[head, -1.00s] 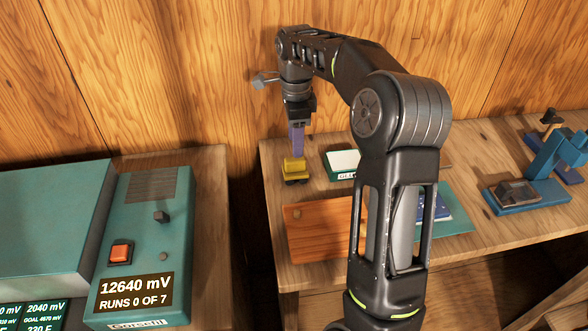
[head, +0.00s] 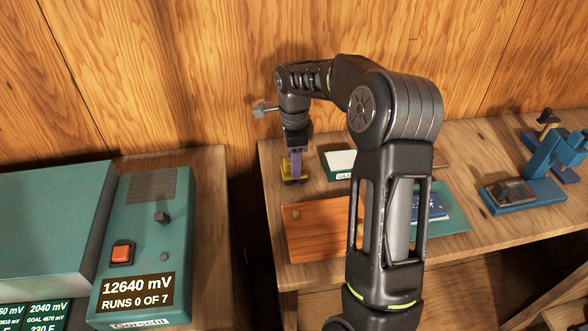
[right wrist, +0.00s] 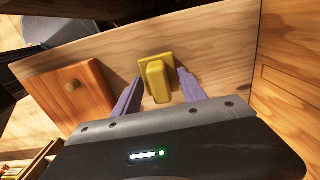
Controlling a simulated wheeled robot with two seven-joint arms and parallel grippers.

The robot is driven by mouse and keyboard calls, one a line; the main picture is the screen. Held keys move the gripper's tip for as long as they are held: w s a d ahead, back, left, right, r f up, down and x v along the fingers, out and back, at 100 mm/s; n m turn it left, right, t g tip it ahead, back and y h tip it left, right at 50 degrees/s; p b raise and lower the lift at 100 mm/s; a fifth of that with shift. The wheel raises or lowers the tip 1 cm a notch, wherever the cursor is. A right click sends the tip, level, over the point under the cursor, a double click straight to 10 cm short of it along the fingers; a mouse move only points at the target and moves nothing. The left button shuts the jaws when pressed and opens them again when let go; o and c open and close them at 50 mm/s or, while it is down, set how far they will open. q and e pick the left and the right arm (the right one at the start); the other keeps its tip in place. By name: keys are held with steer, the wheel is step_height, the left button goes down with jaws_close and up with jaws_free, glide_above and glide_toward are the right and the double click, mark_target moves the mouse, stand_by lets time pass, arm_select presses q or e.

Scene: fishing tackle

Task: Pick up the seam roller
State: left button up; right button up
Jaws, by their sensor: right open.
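The seam roller, which I take to be the small yellow tool with a dark base (head: 300,178), stands near the left end of the wooden bench. Its yellow top (right wrist: 157,82) shows in the right wrist view. My right gripper (head: 295,163) points down over it, with its purple fingers low around the yellow part. In the right wrist view the open right gripper (right wrist: 160,76) has one finger on each side of the yellow part, with gaps visible. My left gripper is out of view.
An orange-brown wooden board (head: 325,235) with a small knob lies in front of the tool. A green box with a white top (head: 340,160) is to its right. A blue device (head: 530,190) stands farther right. A teal meter box (head: 145,230) is on the left bench.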

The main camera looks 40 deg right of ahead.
stand_by(0.5)
jaws_close()
stand_by(0.3)
